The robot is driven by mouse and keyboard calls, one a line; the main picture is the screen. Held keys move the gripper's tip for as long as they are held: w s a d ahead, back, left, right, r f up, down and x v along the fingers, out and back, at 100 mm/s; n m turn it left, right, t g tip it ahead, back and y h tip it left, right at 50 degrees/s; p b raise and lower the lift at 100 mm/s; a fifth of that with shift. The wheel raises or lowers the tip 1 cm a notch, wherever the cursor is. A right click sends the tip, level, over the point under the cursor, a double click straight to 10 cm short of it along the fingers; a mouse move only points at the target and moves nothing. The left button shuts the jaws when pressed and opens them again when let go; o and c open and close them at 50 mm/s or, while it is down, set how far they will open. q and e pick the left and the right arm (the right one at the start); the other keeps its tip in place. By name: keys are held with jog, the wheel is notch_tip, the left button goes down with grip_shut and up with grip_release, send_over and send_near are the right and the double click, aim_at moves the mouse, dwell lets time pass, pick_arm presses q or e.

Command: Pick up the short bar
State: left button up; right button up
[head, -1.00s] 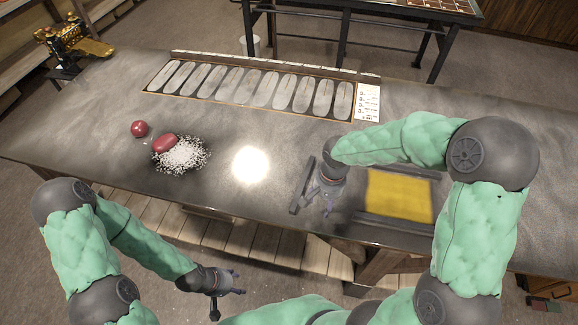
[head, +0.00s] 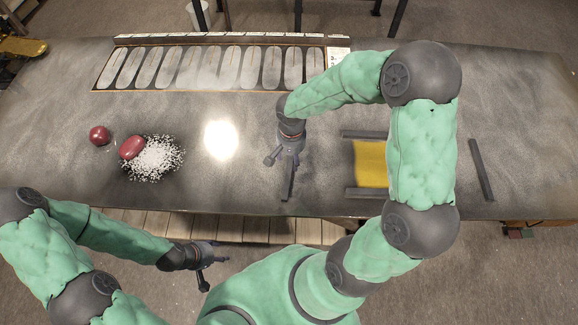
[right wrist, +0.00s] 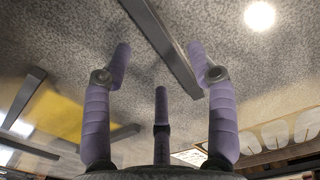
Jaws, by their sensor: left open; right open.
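A dark grey bar (head: 289,184) lies on the metal table under my right gripper (head: 285,160), which hides part of it in the head view. In the right wrist view the same bar (right wrist: 165,42) runs slantwise between the spread purple fingers of my right gripper (right wrist: 160,60). They are open and hold nothing; whether they touch the bar I cannot tell. A similar bar (head: 481,170) lies at the right. My left gripper (head: 207,268) is open and empty in front of the table's near edge.
A yellow sheet (head: 370,163) lies between a far bar (head: 362,134) and a near bar (head: 364,193), partly behind my right arm. At the left are a red ball (head: 99,135), a red roller-like piece (head: 131,147) and white granules (head: 160,158). A slotted board (head: 208,67) lies at the back.

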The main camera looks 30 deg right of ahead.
aim_at(291, 166)
notch_tip(291, 166, down, 5)
jog(key=shift+s+r, duration=0.1)
jog(key=shift+s, duration=0.05)
grip_shut()
